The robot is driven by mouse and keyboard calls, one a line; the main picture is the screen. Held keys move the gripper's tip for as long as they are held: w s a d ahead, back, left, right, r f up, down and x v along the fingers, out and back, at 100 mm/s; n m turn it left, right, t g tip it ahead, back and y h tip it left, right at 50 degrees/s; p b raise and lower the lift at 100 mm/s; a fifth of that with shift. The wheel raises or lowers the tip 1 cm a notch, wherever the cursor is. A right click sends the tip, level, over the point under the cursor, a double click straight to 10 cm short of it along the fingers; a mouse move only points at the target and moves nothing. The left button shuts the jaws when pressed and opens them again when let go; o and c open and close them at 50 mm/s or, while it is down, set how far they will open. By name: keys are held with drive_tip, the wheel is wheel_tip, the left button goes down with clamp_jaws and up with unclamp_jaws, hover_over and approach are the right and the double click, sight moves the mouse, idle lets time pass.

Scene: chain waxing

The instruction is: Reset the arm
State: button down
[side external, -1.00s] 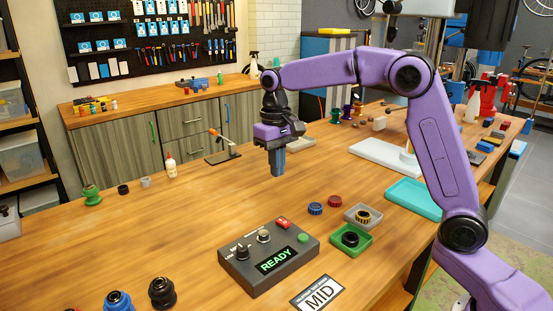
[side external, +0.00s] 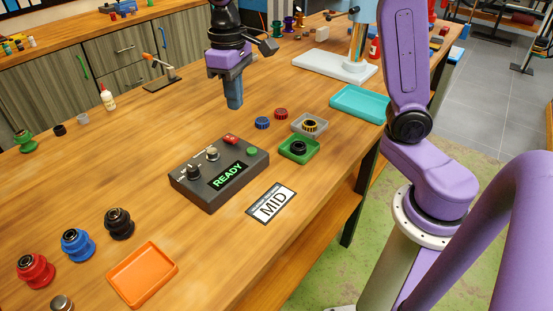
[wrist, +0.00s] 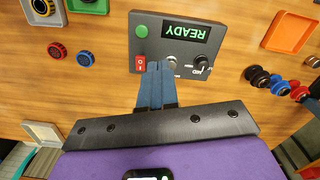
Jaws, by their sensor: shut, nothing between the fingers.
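My gripper (side external: 235,102) points straight down above the wooden table, behind the control box in the side view. Its blue fingers are together and empty; they also show in the wrist view (wrist: 154,82). The dark grey control box (side external: 200,186) has a lit display reading READY, a red rocker switch (side external: 231,139), a green button (side external: 252,151) and knobs. In the wrist view the fingers overlap the edge of the box (wrist: 176,72) beside the red switch (wrist: 141,64). The fingers look clear of the tabletop and the box.
A green tray (side external: 286,155) and a grey tray (side external: 320,128) hold round parts, near loose blue and red rings. A teal tray (side external: 340,106), a MID card (side external: 258,215) and an orange tray (side external: 120,294) lie around. Red, blue and black spools stand front left.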

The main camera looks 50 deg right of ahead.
drive_tip(key=s+d+f+n, duration=0.2)
drive_tip(key=s+n, duration=0.1)
drive_tip(key=s, duration=0.5)
drive_tip(key=s+d+f+n, duration=0.1)
drive_tip(key=s+f+n, duration=0.1)
drive_tip(key=s, duration=0.6)
drive_tip(key=s+d+f+n, duration=0.2)
drive_tip(key=s+n, duration=0.1)
drive_tip(key=s, duration=0.6)
drive_tip(key=shift+d+f+n, duration=0.3)
drive_tip(key=shift+f+n, duration=0.1)
drive_tip(key=c, duration=1.4)
unclamp_jaws()
drive_tip(key=shift+s+d, duration=0.1)
drive_tip(key=shift+s, duration=0.1)
drive_tip(key=o, duration=0.4)
drive_tip(key=shift+w+a, duration=0.2)
drive_tip(key=shift+w, duration=0.05)
drive_tip(key=shift+o, duration=0.2)
wheel_tip(320, 180, up, 10)
drive_tip(key=m, duration=1.2)
hover_over(227, 137)
wheel_tip(227, 137, down, 18)
drive_tip(key=shift+w+r, duration=0.1)
drive_tip(key=shift+r, duration=0.1)
